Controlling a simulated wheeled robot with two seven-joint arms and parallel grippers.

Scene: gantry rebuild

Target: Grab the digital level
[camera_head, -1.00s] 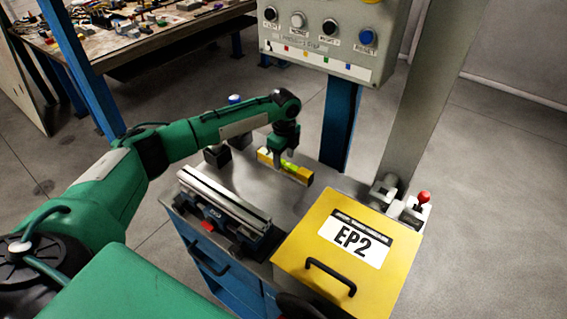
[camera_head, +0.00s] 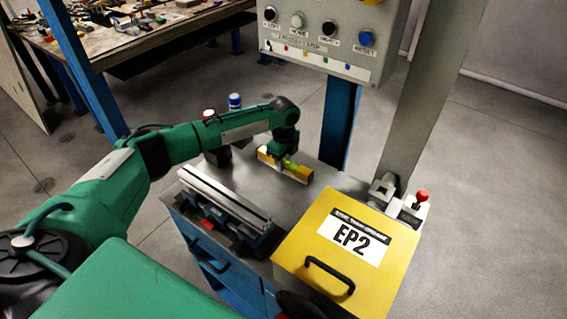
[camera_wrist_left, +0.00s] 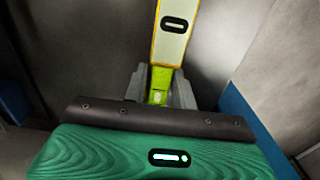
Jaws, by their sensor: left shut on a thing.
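The digital level (camera_head: 299,174) is a yellow bar with a bright green-yellow vial part, lying on the grey top of the workbench cabinet. My left gripper (camera_head: 284,163) reaches down over it and is shut on its middle. In the left wrist view the level (camera_wrist_left: 173,30) runs up from between the two grey fingers of the gripper (camera_wrist_left: 160,88); its near part is hidden by my wrist. No lift off the surface can be made out. My right gripper is not seen.
A vise-like rail (camera_head: 225,195) lies left of the level. A yellow EP2 box (camera_head: 318,228) stands in front right. A button panel (camera_head: 325,45) on a blue post rises behind. Bottles with red (camera_head: 208,115) and blue (camera_head: 235,102) caps stand behind my arm.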

